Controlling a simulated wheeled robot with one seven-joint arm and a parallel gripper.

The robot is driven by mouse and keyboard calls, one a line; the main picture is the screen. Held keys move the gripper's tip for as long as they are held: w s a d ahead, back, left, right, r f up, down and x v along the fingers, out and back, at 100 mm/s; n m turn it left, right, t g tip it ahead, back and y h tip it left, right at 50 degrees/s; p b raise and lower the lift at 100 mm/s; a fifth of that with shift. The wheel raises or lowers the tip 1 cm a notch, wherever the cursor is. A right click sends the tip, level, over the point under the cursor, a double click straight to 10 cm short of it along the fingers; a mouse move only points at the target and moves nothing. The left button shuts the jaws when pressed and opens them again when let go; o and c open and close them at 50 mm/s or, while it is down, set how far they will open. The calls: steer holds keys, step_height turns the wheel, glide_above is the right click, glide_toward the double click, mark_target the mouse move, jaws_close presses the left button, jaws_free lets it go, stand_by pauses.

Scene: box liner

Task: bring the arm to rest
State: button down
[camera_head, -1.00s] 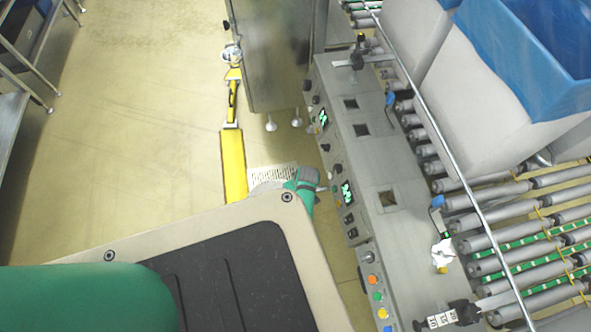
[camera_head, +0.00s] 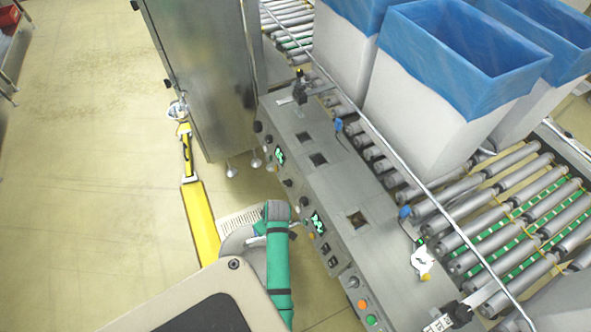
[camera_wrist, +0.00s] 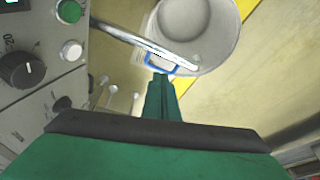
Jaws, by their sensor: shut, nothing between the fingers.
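My gripper (camera_wrist: 160,84) shows in the wrist view as green fingers closed together with nothing between them. In the head view my green arm (camera_head: 278,262) is bent beside the console, above the floor; I cannot make out the fingers there. In the wrist view the fingertips point toward a metal bar (camera_wrist: 130,38) and a blue-rimmed piece (camera_wrist: 160,62). How far apart they are I cannot tell.
A grey console (camera_head: 318,165) with knobs and buttons stands right of my arm. Behind it are a roller conveyor (camera_head: 520,205) and grey boxes (camera_head: 415,105) with blue liners. A steel cabinet (camera_head: 205,70) and yellow strip (camera_head: 201,225) are near. Floor at left is clear.

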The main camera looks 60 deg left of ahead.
steer(key=w+d+r+m+t+y, duration=0.1)
steer(key=d+r+m+t, duration=0.2)
steer(key=d, duration=0.6)
steer(key=w+d+r+m+t, duration=0.1)
steer(key=d+m+t, duration=0.2)
steer(key=d+m, duration=0.4)
steer(key=d+r+m+t+y, duration=0.1)
steer(key=d+r+m+t, duration=0.2)
steer(key=d, duration=0.7)
steer(key=s+d+r+m+t+h, duration=0.2)
steer(key=s+d+r+m+t, duration=0.1)
steer(key=d+r, duration=0.6)
steer(key=s+d+r+m+t+h, duration=0.3)
steer(key=d+r, duration=0.6)
steer(key=r, duration=0.4)
steer(key=shift+s+d+r+t+h, duration=0.25)
steer(key=shift+d+r+t+h, duration=0.05)
steer(key=shift+d+r+t, duration=0.1)
